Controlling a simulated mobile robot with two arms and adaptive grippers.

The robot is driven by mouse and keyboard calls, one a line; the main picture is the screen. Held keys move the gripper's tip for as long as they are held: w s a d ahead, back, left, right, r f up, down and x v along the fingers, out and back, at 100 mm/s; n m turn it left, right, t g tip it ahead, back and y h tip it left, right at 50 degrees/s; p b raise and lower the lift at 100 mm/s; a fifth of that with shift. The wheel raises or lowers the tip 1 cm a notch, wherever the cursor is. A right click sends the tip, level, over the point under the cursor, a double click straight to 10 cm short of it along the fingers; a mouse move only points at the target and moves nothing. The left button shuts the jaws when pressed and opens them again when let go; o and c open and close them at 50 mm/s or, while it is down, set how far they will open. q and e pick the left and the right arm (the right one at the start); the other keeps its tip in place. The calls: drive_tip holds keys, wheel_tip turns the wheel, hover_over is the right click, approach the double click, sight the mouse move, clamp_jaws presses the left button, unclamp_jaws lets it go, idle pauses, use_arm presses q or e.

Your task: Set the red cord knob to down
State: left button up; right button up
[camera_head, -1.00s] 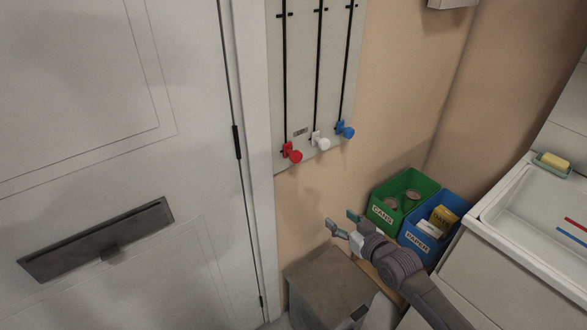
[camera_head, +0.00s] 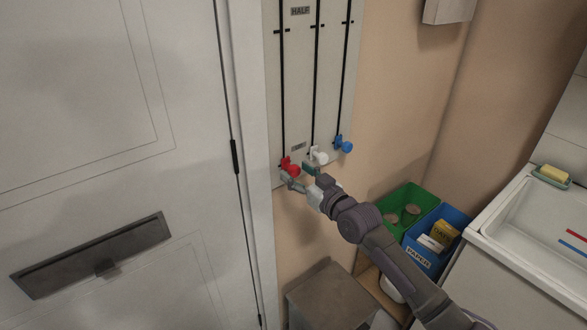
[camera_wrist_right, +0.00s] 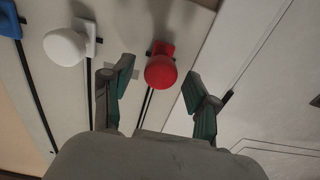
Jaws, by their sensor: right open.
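The red cord knob (camera_head: 291,170) sits at the bottom of the leftmost black track on the pale wall panel (camera_head: 330,80). My right gripper (camera_head: 300,177) is at the red knob in the head view, its fingers apart. In the right wrist view the red knob (camera_wrist_right: 160,71) lies between the two open fingertips (camera_wrist_right: 156,85), with gaps on both sides. The white knob (camera_head: 320,157) and the blue knob (camera_head: 345,146) sit low on the tracks to the right. My left gripper is not in view.
A white door (camera_head: 110,120) stands left of the panel. A green bin (camera_head: 423,198) and a blue bin (camera_head: 420,262) stand at lower right, beside a white sink (camera_head: 530,215). A grey box (camera_head: 325,298) stands below the panel. The white knob is close to my right gripper.

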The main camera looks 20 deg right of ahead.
drive_tip(key=shift+x, duration=1)
clamp_jaws()
